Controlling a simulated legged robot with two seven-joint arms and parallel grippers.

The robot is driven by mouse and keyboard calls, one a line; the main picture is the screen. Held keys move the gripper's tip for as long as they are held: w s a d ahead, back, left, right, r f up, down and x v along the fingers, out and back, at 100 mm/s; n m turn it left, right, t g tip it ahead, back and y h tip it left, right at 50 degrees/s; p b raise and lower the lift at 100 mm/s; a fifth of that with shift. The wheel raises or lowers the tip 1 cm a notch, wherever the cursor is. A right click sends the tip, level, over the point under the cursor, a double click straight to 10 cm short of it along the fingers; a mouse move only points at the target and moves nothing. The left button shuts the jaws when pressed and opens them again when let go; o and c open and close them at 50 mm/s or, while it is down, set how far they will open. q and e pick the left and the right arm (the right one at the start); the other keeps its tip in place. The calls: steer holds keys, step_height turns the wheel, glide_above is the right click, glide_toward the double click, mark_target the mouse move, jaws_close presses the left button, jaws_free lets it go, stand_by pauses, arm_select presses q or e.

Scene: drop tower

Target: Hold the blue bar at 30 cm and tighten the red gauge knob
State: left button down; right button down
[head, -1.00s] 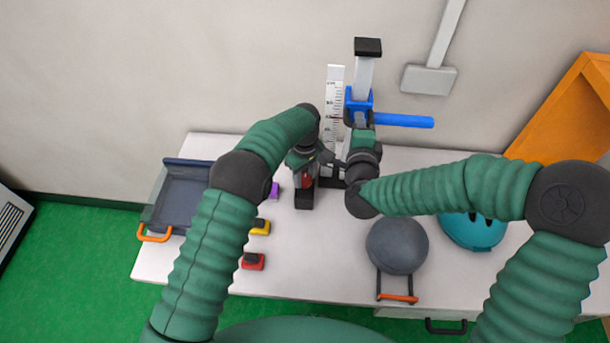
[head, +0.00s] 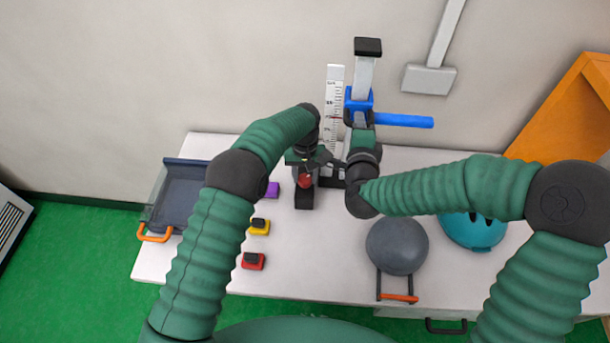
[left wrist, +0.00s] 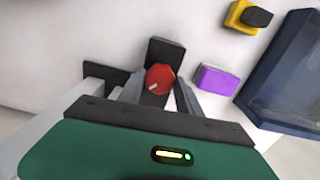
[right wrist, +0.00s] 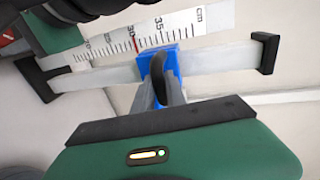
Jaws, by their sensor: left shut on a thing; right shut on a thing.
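The blue bar (head: 404,120) sticks out to the right from a blue collar (head: 358,103) on the upright post. The red gauge knob (head: 306,182) is on a black block. My left gripper (head: 306,170) is shut on it; the left wrist view shows the knob (left wrist: 160,79) between the fingers.
A grey-blue tray (head: 184,190) stands at the table's left. Purple (head: 272,189), yellow (head: 260,227) and red (head: 253,261) blocks lie left of the gauge. A grey dome (head: 397,246) and a teal helmet-like object (head: 473,232) sit at the right, below my right arm.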

arm_select(q)
steer(key=m, duration=0.5)
steer(key=shift+w+r+m, duration=0.15)
steer(key=shift+m, duration=0.15)
arm_select(e)
steer(key=shift+a, duration=0.1)
arm_select(q)
steer(key=m, duration=0.4)
steer(key=shift+m, duration=0.4)
steer(key=c, duration=1)
jaws_free()
steer(key=shift+c, duration=0.2)
steer(key=shift+o, duration=1)
